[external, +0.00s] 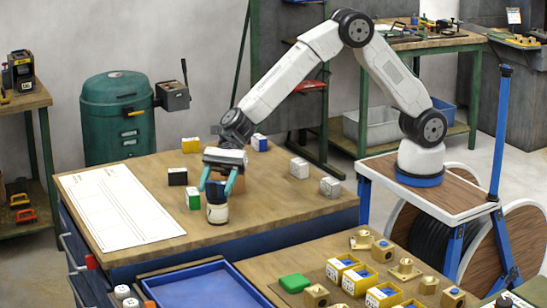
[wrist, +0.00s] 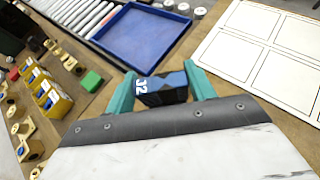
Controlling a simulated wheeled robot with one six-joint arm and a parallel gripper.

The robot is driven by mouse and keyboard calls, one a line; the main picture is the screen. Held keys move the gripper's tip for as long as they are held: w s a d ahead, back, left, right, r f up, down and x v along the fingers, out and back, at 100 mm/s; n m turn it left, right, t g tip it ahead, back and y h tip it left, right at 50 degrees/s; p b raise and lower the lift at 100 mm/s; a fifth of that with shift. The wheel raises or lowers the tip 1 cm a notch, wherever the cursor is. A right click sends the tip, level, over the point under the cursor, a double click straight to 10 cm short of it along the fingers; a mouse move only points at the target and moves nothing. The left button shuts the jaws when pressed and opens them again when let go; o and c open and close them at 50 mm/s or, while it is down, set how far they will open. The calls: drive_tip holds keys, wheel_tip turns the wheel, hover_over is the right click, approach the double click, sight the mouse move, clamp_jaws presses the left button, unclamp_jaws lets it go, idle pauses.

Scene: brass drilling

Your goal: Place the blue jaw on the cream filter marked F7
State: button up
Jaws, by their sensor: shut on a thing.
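In the external view a cream cylinder with dark bands (external: 217,213), which looks like the filter, stands upright on the wooden bench directly below the fingertips. No F7 mark is legible. The jaw appears at or just above its top; I cannot tell whether they touch. In the wrist view the jaw and gripper hide the filter.
A green-and-white block (external: 193,198) stands close left of the filter, and a black-and-white block (external: 178,177) behind it. Several other blocks lie farther back. A white sheet (external: 118,205) covers the bench's left side. A blue tray (external: 195,290) and brass parts lie in front.

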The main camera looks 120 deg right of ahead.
drive_tip(key=shift+f, duration=0.15)
drive_tip(key=o, duration=1.1)
drive_tip(key=shift+c, duration=0.2)
drive_tip(key=shift+s+d+r, duration=0.15)
drive_tip(key=shift+d+r, duration=0.05)
drive_tip(key=shift+r, duration=0.1)
drive_tip(key=v, duration=1.1)
drive_tip(key=s+a+r+n+g, duration=0.2)
drive_tip(key=s+a+r+n, duration=0.15)
drive_tip(key=s, duration=0.35)
drive_tip(key=s+a+r+n+g, duration=0.1)
drive_tip(key=s+a+r+n, duration=0.15)
drive_tip(key=s+n, duration=0.4)
drive_tip(key=s+a+r+n+g, duration=0.2)
drive_tip(key=s+a+n, duration=0.15)
drive_tip(key=s, duration=0.45)
drive_tip(key=s+d+f+n+g+h, duration=0.1)
drive_tip(key=s+n, duration=0.3)
drive_tip(key=s, duration=0.5)
drive_tip(key=s+d+f+n+h, duration=0.1)
drive_tip(key=s+n+h, duration=0.3)
drive_tip(key=s, duration=0.5)
drive_tip(key=s+d+f+n+g+h, duration=0.1)
drive_tip(key=s+d+n+h, duration=0.2)
drive_tip(key=s, duration=0.6)
drive_tip(key=n, duration=0.2)
drive_tip(key=shift+s+d+n+g, duration=0.2)
drive_tip(key=shift+d+n+g, duration=0.1)
drive_tip(key=shift+n, duration=0.05)
